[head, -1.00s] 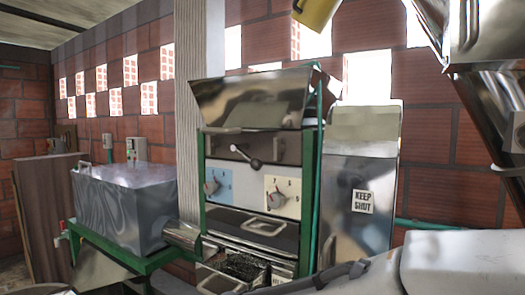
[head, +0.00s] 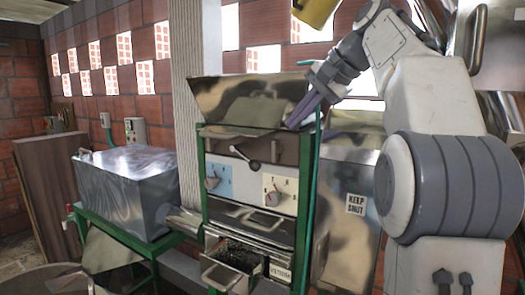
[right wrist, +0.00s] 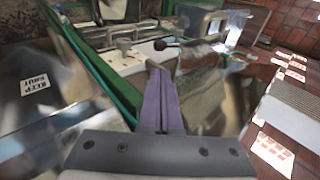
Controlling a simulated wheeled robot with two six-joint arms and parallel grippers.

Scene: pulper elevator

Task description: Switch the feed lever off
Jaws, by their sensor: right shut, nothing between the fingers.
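The feed lever is a short metal rod with a black ball knob (head: 254,164) on the front of the green-framed machine, under its metal hopper. The rod slants down to the right. The knob also shows in the right wrist view (right wrist: 160,45), beyond my fingertips. My right gripper (head: 293,123) is in front of the hopper's right side, above and to the right of the lever. Its purple fingers (right wrist: 157,72) are together, with nothing between them, and appear apart from the knob. My left gripper is out of view.
Below the lever are a dial on a blue plate (head: 211,183) and a dial on a cream plate (head: 271,198). A drawer (head: 228,277) with dark contents is at the bottom. A metal panel labelled KEEP SHUT (head: 356,204) stands right. A metal tank (head: 127,190) is left.

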